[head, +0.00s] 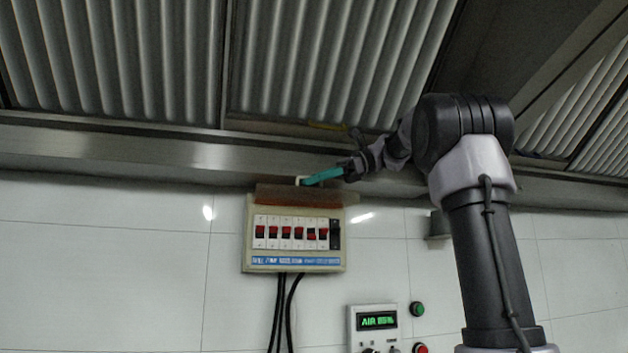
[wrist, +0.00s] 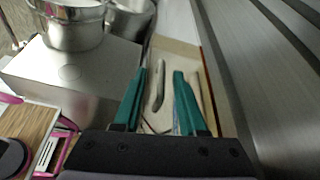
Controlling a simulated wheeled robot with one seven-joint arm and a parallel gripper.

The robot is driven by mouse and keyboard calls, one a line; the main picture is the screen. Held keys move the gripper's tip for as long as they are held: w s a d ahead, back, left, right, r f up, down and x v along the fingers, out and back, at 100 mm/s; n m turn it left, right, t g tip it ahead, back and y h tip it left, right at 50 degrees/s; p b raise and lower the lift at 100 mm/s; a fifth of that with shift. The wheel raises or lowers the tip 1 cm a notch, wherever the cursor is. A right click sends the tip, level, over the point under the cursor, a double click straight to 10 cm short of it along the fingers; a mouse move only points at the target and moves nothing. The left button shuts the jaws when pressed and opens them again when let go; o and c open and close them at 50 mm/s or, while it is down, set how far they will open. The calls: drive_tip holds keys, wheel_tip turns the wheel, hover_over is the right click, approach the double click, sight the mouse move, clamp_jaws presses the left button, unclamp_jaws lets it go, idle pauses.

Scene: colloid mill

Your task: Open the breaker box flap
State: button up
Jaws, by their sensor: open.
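The breaker box (head: 295,262) hangs on the tiled wall in the head view, with a row of red and black switches uncovered. Its brown, see-through flap (head: 300,196) is raised above the switches along the top of the box. A small pale handle (head: 299,179) shows at the flap's upper edge. My gripper (head: 310,181) has teal fingers and reaches in from the right, beside the handle. In the wrist view my gripper (wrist: 160,76) is open, with a slim greyish bar, likely the handle, between its fingers. I cannot tell whether they touch it.
A metal hood edge (head: 120,150) runs just above the flap and my gripper. Black cables (head: 280,310) hang below the box. A control panel (head: 374,322) and buttons (head: 417,309) sit lower right. Metal pots (wrist: 70,25) show in the wrist view.

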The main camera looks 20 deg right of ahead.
drive_tip(key=shift+d, duration=0.1)
drive_tip(key=v, duration=1)
drive_tip(key=shift+d, duration=0.3)
drive_tip(key=shift+s+r, duration=0.15)
